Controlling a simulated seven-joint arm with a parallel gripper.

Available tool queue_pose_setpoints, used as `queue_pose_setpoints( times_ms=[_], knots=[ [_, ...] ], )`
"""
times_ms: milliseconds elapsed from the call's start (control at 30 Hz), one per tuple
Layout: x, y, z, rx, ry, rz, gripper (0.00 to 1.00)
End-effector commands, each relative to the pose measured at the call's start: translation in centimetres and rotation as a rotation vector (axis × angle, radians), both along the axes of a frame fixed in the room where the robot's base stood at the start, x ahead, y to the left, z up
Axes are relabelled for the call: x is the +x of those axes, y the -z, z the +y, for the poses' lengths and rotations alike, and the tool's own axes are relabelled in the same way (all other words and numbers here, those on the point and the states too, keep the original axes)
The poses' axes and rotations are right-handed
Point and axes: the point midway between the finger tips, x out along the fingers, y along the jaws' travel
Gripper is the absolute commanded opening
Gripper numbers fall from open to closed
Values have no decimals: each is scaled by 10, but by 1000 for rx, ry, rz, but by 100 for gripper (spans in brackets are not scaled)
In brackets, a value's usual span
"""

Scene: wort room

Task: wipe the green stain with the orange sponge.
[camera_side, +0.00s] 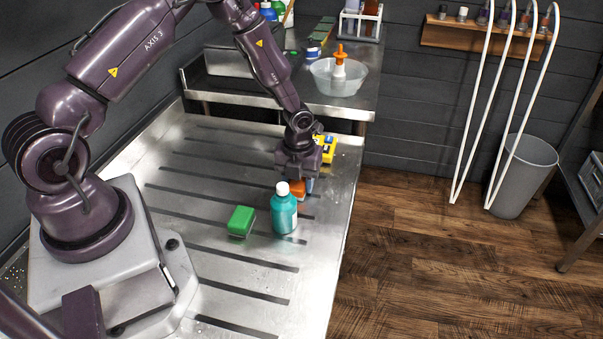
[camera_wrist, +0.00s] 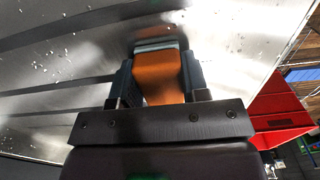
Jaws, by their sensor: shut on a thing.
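My gripper (camera_side: 295,180) is low over the ribbed steel drainboard, just behind a teal bottle. It is shut on the orange sponge (camera_side: 298,190), which is partly hidden by the gripper and the bottle. In the wrist view the sponge (camera_wrist: 158,78) sits between the two dark fingers, with a pale grey band at its far end. Its underside is hidden, so I cannot tell whether it touches the steel. I cannot make out a green stain in either view.
The teal bottle (camera_side: 285,211) with a white cap stands close in front of my gripper. A green block (camera_side: 241,220) lies left of the bottle. A yellow and blue object (camera_side: 326,147) is behind the gripper. A clear bowl (camera_side: 340,83) stands further back. The front drainboard (camera_side: 225,300) is clear.

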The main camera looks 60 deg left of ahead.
Motion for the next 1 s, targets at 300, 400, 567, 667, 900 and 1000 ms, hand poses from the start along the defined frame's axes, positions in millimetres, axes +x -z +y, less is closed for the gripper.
queue_pose_setpoints(
  times_ms=[300, 400, 567, 667, 900, 1000],
  knots=[
    [-7, -27, -6, 0, -1, -1, 20],
    [-7, -36, -6, 0, -1, -1, 20],
    [-6, -51, -6, -1, -1, -2, 20],
    [-7, -60, -6, 1, -1, -1, 20],
    [-6, -78, -6, 0, -1, -1, 20],
    [-7, -81, -6, 0, 0, 0, 20]
  ],
)
